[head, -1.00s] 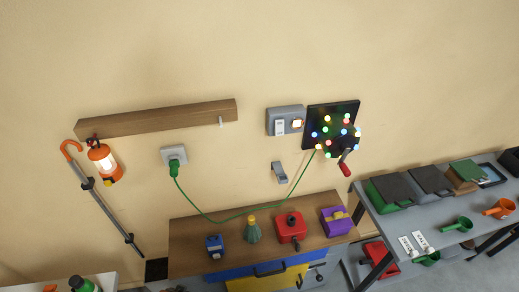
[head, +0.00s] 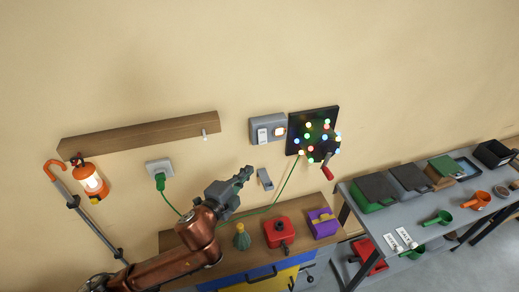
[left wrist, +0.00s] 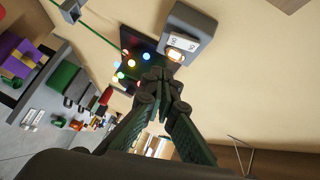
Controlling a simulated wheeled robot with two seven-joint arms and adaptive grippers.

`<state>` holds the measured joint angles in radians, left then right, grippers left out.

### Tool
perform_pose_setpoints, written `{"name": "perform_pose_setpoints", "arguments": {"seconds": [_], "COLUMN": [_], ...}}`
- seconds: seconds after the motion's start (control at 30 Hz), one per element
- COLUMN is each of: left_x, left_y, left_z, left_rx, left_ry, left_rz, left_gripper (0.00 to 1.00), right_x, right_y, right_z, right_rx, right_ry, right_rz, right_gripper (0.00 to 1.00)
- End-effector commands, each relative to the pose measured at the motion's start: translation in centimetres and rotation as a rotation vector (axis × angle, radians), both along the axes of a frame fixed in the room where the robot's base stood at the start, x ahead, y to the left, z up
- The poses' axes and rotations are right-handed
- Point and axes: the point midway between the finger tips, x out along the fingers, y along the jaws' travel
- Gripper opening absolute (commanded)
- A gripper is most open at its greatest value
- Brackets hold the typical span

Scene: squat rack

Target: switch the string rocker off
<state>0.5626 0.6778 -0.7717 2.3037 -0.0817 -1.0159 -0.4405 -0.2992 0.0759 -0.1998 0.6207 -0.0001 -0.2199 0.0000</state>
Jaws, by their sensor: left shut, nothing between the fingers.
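In the left wrist view the switch box (left wrist: 190,32) and the lit bulbs (left wrist: 127,64) lie beyond my fingertips. My left gripper (head: 247,171) is shut and empty, below and left of the switch box, apart from it. It also shows in the left wrist view (left wrist: 160,76). My right gripper is not in view.
A green cord runs from the wall plug (head: 160,178) behind my arm to the panel. A red crank handle (head: 327,173) and a grey wall bracket (head: 265,178) are near. A wooden shelf (head: 140,136) is left.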

Motion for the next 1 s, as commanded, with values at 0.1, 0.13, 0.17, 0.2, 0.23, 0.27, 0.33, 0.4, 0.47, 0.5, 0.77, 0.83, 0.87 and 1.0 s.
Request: {"name": "perform_pose_setpoints", "arguments": {"seconds": [0.1,0.13,0.17,0.2,0.23,0.27,0.33,0.4,0.47,0.5,0.77,0.83,0.87,1.0], "left_x": [-0.1,-0.1,-0.1,-0.1,-0.1,-0.1,-0.1,-0.1,0.1,0.3,3.8,5.1,5.7,8.1], "left_y": [-0.6,-0.6,-0.6,-0.6,-0.6,-0.6,-0.6,-0.6,-0.7,-0.8,-2.6,-3.4,-3.6,-4.9], "left_z": [0.9,0.9,0.9,0.9,0.9,0.9,0.9,0.9,0.9,0.9,0.4,0.2,0.1,-0.3], "left_rx": [0.024,0.025,0.026,0.025,0.024,0.024,0.023,0.022,0.022,0.022,0.021,0.021,0.021,0.021], "left_ry": [-0.027,-0.029,-0.029,-0.029,-0.029,-0.029,-0.028,-0.028,-0.028,-0.027,-0.026,-0.026,-0.026,-0.026], "left_rz": [-0.018,-0.02,-0.02,-0.02,-0.019,-0.019,-0.019,-0.019,-0.018,-0.018,-0.017,-0.018,-0.017,-0.018], "left_gripper": [0.0,0.0,0.0,0.0,0.0,0.0,0.0,0.0,0.0,0.0,0.0,0.0,0.0,0.0], "right_x": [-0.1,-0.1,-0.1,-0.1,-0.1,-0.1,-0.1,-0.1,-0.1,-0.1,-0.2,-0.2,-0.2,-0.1], "right_y": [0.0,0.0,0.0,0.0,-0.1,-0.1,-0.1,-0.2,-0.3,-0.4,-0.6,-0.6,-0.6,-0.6], "right_z": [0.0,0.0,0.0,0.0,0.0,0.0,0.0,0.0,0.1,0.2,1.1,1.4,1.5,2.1], "right_rx": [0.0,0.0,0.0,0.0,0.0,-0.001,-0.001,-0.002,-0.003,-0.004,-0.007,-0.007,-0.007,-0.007], "right_ry": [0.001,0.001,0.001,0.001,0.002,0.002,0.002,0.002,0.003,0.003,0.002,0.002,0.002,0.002], "right_rz": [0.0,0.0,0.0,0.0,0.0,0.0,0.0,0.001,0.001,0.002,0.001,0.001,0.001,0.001], "right_gripper": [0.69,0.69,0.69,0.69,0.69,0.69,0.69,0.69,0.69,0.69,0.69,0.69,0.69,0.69]}}
